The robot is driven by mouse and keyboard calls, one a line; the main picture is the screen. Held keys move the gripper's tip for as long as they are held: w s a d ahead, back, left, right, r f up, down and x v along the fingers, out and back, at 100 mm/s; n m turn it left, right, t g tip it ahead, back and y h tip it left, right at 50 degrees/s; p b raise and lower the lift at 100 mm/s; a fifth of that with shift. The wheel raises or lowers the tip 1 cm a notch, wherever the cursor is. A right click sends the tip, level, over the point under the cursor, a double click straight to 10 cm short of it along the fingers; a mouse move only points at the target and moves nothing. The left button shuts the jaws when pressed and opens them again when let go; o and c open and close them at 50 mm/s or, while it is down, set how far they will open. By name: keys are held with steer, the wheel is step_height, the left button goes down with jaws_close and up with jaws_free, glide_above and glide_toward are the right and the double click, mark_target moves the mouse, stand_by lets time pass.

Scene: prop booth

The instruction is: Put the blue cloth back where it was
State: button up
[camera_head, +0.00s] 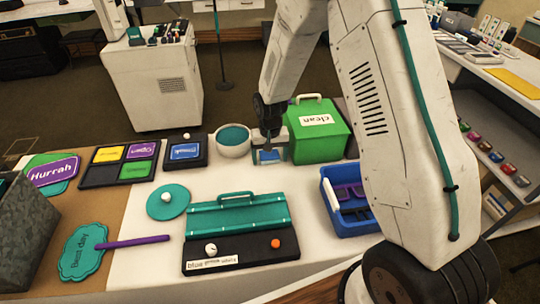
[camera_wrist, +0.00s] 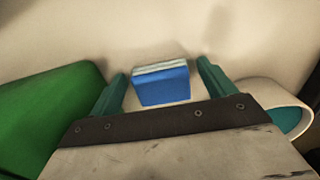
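The blue cloth (camera_wrist: 162,86) looks like a small folded block with a pale far edge. It lies on the white table top between the fingers of my gripper (camera_wrist: 160,72). The teal fingers stand open on either side, with a narrow gap at each side of the cloth. In the head view the cloth (camera_head: 268,156) shows under my gripper (camera_head: 267,150), between the green box (camera_head: 318,140) labelled "clean" and the white bowl (camera_head: 233,148) with teal contents. Whether the fingertips reach down to the table is hard to tell.
A black tray (camera_head: 186,162) with a blue sign stands left of the bowl. A teal case (camera_head: 240,214) sits in front, above a "blue" label. A blue basket (camera_head: 352,222) with purple glasses stands right. Teal and purple signs lie at left.

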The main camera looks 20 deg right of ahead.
mark_target(270, 157)
step_height(270, 157, up, 12)
steer(key=shift+r, duration=0.25)
stand_by(0.4)
steer(key=s+d+r, duration=0.1)
steer(key=s+r, duration=0.6)
steer(key=r, duration=0.3)
steer(key=s+d+r+n, duration=0.1)
steer(key=s+r, duration=0.4)
steer(key=s, duration=0.8)
steer(key=s+d+r+n+t, duration=0.1)
steer(key=s+r, duration=0.4)
steer(key=s, duration=0.9)
